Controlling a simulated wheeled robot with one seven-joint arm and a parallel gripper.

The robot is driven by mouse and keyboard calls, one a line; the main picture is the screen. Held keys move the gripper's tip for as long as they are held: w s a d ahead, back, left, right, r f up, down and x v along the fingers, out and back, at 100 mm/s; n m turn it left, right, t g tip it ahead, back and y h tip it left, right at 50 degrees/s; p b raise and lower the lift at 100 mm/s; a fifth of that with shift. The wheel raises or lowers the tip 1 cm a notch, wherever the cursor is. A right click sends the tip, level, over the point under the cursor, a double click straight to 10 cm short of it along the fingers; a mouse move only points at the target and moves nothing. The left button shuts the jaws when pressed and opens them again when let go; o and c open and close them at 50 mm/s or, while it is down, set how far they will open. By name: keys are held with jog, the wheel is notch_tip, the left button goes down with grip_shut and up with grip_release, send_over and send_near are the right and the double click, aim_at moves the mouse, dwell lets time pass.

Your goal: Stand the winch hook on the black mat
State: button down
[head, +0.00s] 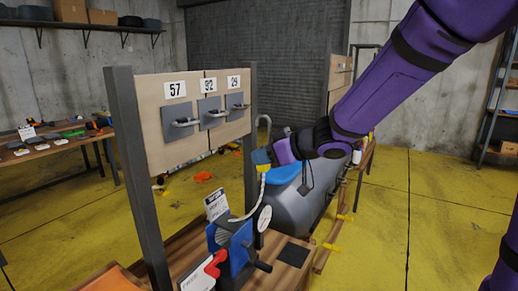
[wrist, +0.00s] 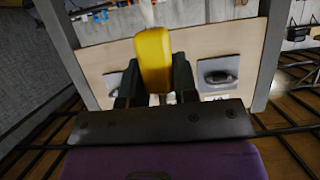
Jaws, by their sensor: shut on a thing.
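My gripper (head: 268,158) is shut on the yellow body of the winch hook (head: 264,168), held in the air above the workbench. In the wrist view the yellow body (wrist: 153,60) sits between the two dark fingers of my gripper (wrist: 154,82). A pale rope runs from the hook down to the blue winch (head: 236,242) on the bench. A grey curved shape shows just above my gripper; I cannot tell whether it belongs to the hook. The black mat (head: 294,253) lies on the bench to the right of the winch, below my gripper, and looks bare.
A wooden board (head: 190,138) with numbered plates and metal rings stands on dark posts behind the winch. A red-handled item (head: 214,265) and small signs crowd the bench's left part. A grey inflatable boat (head: 300,200) lies behind the mat.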

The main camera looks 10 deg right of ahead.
jog(key=w+d+f, duration=0.4)
jog(key=d+f, duration=0.1)
jog(key=f, duration=0.4)
jog(key=w+d+f, duration=0.4)
jog(key=d+f, duration=0.1)
jog(key=f, duration=0.4)
jog(key=w+d+f, duration=0.4)
jog(key=d+f, duration=0.1)
jog(key=f, duration=0.4)
jog(key=shift+s+d+f, duration=0.1)
jog(key=shift+f, duration=3.8)
jog(key=shift+s+d+f, duration=0.1)
jog(key=shift+f, duration=3.8)
jog(key=c, duration=0.8)
grip_release()
jog(key=v, duration=1)
jog(key=shift+s+d, duration=0.25)
jog(key=shift+d, duration=0.05)
